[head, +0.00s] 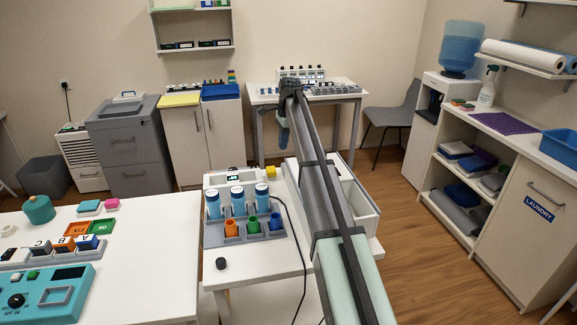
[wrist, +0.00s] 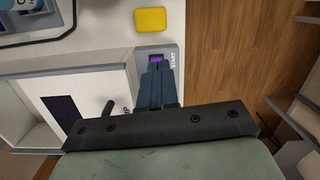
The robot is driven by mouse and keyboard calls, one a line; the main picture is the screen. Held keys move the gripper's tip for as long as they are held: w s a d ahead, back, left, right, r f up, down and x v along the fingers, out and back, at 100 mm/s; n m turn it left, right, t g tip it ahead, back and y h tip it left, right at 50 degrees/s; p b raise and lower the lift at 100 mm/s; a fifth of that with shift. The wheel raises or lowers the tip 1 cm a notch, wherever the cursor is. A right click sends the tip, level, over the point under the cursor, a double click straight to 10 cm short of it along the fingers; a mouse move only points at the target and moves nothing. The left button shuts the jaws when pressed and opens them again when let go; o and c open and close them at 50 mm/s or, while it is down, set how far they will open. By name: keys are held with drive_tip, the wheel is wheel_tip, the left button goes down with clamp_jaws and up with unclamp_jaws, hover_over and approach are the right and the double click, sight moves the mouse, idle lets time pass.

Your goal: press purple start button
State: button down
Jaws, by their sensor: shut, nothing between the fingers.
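The purple start button (wrist: 156,57) shows in the wrist view as a small purple patch on a grey panel (wrist: 172,85) marked "START". My gripper (wrist: 156,68) has its dark blue fingers together with nothing between them. The fingertips overlap the lower part of the button in this view, and I cannot tell whether they touch it.
A yellow block (wrist: 150,20) lies just beyond the button and also shows in the head view (head: 271,171). A white open-topped box (head: 361,208) sits beside the panel. A rack (head: 245,238) with blue-capped bottles and coloured cups stands left of my arm, near a black cable.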

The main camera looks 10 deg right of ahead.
drive_tip(key=d, duration=0.3)
drive_tip(key=shift+s+r+m, duration=0.3)
drive_tip(key=shift+r, duration=0.05)
drive_tip(key=shift+f, duration=0.15)
drive_tip(key=shift+a+f, duration=0.2)
drive_tip(key=shift+f, duration=1.5)
drive_tip(key=shift+a+f, duration=0.15)
drive_tip(key=shift+f, duration=1.55)
